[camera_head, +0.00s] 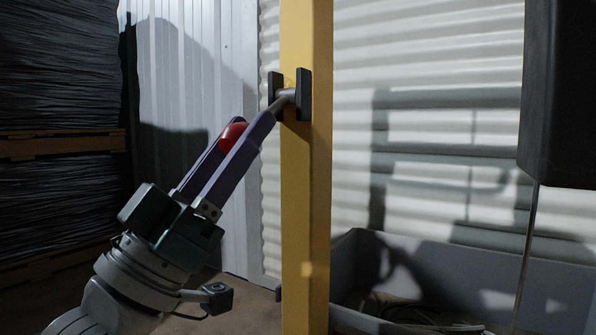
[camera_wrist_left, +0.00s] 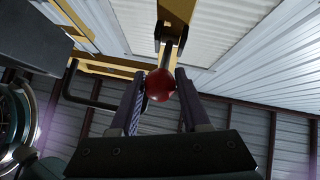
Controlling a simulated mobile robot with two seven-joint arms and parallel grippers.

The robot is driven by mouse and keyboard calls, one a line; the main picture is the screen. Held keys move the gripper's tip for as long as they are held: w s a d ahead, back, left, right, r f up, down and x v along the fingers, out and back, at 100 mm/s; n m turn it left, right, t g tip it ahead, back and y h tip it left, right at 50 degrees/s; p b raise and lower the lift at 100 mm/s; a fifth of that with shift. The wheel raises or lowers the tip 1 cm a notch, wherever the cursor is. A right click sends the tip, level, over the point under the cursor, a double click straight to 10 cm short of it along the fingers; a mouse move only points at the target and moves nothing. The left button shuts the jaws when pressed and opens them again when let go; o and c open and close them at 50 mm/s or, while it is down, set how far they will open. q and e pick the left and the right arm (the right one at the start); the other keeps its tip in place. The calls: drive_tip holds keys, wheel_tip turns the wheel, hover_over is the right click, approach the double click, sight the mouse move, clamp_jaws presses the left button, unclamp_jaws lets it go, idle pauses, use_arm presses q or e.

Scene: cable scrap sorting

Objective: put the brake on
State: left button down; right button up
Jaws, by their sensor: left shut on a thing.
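A brake lever (camera_head: 281,102) with a red ball knob (camera_head: 233,135) is mounted between two dark bracket plates (camera_head: 304,95) on a yellow post (camera_head: 306,200). The lever slopes down and to the left from the bracket. My left gripper (camera_head: 246,128) comes up from the lower left and is shut on the red knob, one purple finger on each side. In the left wrist view the red knob (camera_wrist_left: 160,85) sits between the fingers, with the lever (camera_wrist_left: 168,53) running up to the yellow post (camera_wrist_left: 176,10). My right gripper is not in view.
A grey bin (camera_head: 440,262) with loose cables stands behind the post at the lower right. Dark coiled cable stacks (camera_head: 60,65) on wooden pallets stand at the left. A large dark block (camera_head: 562,95) hangs at the upper right. Corrugated wall (camera_head: 440,60) lies behind.

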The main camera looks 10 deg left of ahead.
use_arm(q)
drive_tip(key=shift+f, duration=0.1)
idle(0.4)
drive_tip(key=shift+c, duration=1.9)
unclamp_jaws()
drive_tip(key=shift+w, duration=0.1)
drive_tip(key=shift+s+a+f, duration=0.15)
drive_tip(key=shift+s+f, duration=0.15)
drive_tip(key=shift+f, duration=0.05)
drive_tip(key=v, duration=0.9)
drive_tip(key=shift+p, duration=0.3)
